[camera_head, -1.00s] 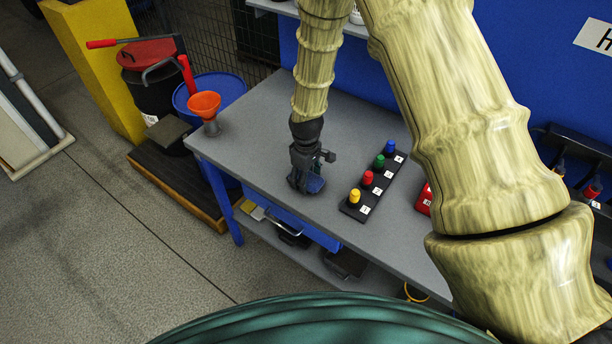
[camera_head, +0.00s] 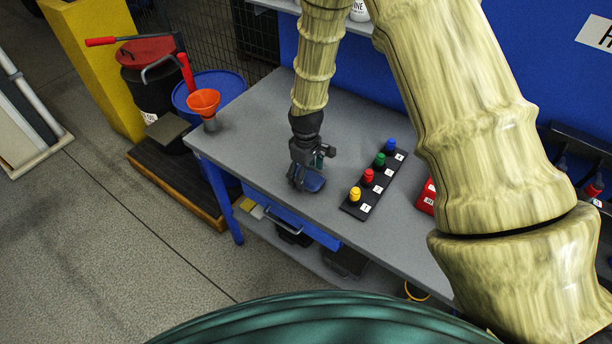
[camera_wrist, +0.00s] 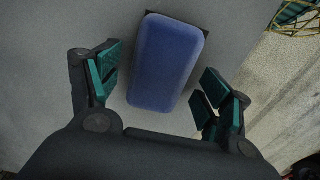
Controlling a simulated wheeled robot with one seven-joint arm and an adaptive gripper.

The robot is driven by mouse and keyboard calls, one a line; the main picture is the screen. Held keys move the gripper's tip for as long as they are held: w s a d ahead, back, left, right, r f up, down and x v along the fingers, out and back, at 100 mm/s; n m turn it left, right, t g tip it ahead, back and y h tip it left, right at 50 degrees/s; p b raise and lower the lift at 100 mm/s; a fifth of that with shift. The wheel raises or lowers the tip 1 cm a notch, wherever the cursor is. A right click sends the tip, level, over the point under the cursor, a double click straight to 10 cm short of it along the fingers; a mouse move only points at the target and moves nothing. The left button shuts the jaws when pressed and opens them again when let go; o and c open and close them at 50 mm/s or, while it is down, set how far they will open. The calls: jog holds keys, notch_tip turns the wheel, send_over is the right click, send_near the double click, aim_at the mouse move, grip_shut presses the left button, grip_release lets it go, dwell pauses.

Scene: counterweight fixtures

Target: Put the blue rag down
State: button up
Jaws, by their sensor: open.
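The blue rag (camera_wrist: 165,62) is a rounded blue block shape in the wrist view. It lies on the grey table (camera_head: 262,120) near its front edge. In the head view the rag (camera_head: 314,183) shows just below and right of my gripper (camera_head: 303,180). In the wrist view my gripper (camera_wrist: 160,95) is open, with green-padded fingers on both sides of the rag and gaps between. The fingers do not touch the rag there.
A black strip (camera_head: 375,187) with yellow, red, green and blue knobs sits right of my gripper. A red box (camera_head: 427,197) lies farther right. An orange funnel (camera_head: 204,103) stands at the table's left corner. Table between funnel and gripper is clear.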

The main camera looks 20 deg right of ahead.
notch_tip(320, 180, up, 11)
jog(key=b, duration=0.3)
jog(key=shift+f+b, duration=0.15)
jog(key=shift+b, duration=0.2)
dwell(0.4)
